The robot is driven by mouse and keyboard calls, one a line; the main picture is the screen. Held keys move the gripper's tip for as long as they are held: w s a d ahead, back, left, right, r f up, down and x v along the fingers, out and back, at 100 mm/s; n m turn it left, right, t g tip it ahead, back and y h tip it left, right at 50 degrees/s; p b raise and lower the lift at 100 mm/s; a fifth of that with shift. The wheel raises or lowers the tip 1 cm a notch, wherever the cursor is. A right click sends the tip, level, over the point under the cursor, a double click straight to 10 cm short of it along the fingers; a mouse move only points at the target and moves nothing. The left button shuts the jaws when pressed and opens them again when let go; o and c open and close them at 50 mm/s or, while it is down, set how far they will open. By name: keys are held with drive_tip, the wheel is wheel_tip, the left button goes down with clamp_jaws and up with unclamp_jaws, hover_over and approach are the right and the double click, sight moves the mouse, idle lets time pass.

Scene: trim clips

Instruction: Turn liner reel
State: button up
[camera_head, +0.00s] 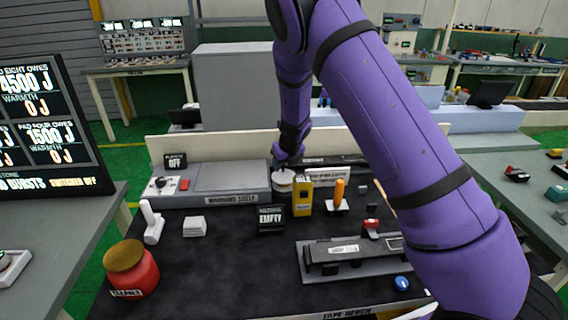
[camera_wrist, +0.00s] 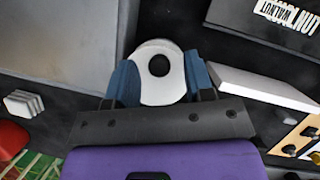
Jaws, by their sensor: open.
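The liner reel (camera_head: 283,183) is a white disc beside the warming shelf, at the far side of the dark bench mat. In the wrist view the reel (camera_wrist: 155,92) shows as a pale ring with a dark hole. My gripper (camera_head: 287,163) points down over it, at the end of the purple arm. In the wrist view my gripper (camera_wrist: 159,78) is open, with one blue fingertip on each side of the reel. I cannot tell whether the fingers touch its rim.
The warming shelf (camera_head: 232,177) stands left of the reel, and a yellow block (camera_head: 302,196) stands close on its right. A red jar (camera_head: 133,270) and a grey fixture (camera_head: 350,260) stand nearer. The mat's middle front is clear.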

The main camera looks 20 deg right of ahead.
clamp_jaws()
drive_tip(key=shift+n, duration=0.3)
